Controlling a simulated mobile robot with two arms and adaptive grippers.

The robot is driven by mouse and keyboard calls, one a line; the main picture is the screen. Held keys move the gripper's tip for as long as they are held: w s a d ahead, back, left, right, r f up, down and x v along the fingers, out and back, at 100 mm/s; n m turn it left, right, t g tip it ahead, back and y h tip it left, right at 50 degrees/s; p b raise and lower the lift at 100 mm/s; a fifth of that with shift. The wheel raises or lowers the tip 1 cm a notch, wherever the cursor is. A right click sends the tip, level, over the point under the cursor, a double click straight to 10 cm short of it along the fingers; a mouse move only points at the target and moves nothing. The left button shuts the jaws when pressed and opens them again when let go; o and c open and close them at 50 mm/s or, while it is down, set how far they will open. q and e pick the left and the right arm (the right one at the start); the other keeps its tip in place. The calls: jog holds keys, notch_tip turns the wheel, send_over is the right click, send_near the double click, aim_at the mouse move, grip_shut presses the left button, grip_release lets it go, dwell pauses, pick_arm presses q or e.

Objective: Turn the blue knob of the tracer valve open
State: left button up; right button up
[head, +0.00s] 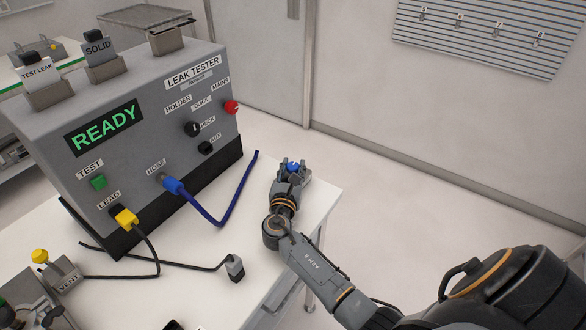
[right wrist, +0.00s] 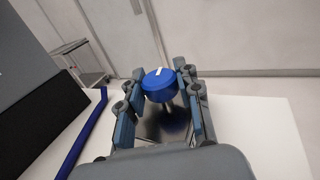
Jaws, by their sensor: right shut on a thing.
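The blue knob (right wrist: 159,86) of the tracer valve is a round cap with a white mark on top, at the middle of the right wrist view. It also shows as a small blue spot in the head view (head: 293,166). My right gripper (right wrist: 160,88) has its two fingers on either side of the knob and is shut on it. In the head view my right gripper (head: 292,170) is at the table's right edge. A stem shows under the knob; the rest of the valve is mostly hidden by the gripper. My left gripper is not in view.
The grey leak tester (head: 150,130) stands left of my right gripper, its screen reading READY. A blue hose (head: 230,205) runs from it beside the gripper.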

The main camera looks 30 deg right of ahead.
aim_at(293, 165)
jog(key=shift+m+g+h+b, duration=0.5)
jog(key=shift+m+g+h, duration=0.6)
jog(key=shift+g+h, duration=0.15)
jog(key=shift+g, duration=0.35)
jog(key=o, duration=1.2)
jog(key=shift+r, duration=0.1)
notch_tip(293, 165, up, 10)
jog(key=shift+f, duration=0.1)
